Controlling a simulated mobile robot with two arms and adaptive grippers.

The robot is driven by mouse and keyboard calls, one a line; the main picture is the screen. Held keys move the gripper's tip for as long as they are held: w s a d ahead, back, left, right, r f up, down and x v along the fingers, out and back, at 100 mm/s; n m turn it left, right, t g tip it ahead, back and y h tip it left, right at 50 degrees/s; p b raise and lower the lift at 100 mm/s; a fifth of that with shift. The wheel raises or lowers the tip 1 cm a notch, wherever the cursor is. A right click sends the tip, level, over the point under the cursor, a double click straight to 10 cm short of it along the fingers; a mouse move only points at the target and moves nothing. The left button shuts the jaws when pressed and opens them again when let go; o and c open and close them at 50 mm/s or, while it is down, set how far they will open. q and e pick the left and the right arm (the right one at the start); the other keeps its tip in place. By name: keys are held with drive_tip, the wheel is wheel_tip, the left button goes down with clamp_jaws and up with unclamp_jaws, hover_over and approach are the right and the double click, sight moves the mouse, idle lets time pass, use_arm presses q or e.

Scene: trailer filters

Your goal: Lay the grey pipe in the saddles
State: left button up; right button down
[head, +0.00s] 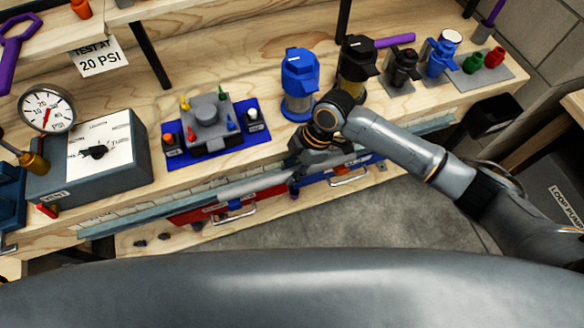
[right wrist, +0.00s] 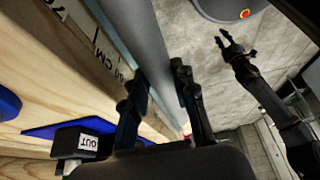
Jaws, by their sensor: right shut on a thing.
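The grey pipe (head: 250,184) runs slantwise along the bench's front edge in the head view. In the right wrist view the pipe (right wrist: 150,45) passes between the two black fingers. My right gripper (head: 300,170) is shut on the pipe near its right part and hides some of it. My left gripper (right wrist: 234,48) shows in the right wrist view, with its fingers apart and nothing between them, away from the pipe. I cannot make out the saddles.
A ruler strip runs along the front edge of the wooden bench (head: 200,50). A blue tray (head: 258,138), a blue canister (head: 299,85), a dark-topped canister (head: 355,65) and a dial box (head: 95,155) stand behind. Red and blue drawers (head: 348,170) sit below. The floor (head: 390,215) in front is clear.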

drive_tip(key=shift+p, duration=0.7)
idle(1.1)
drive_tip(key=shift+f+b, duration=1.15)
drive_tip(key=shift+f, duration=0.75)
drive_tip(key=c, duration=1)
unclamp_jaws()
drive_tip(key=shift+r, duration=0.1)
drive_tip(key=v, duration=1.2)
drive_tip(key=shift+a, duration=0.1)
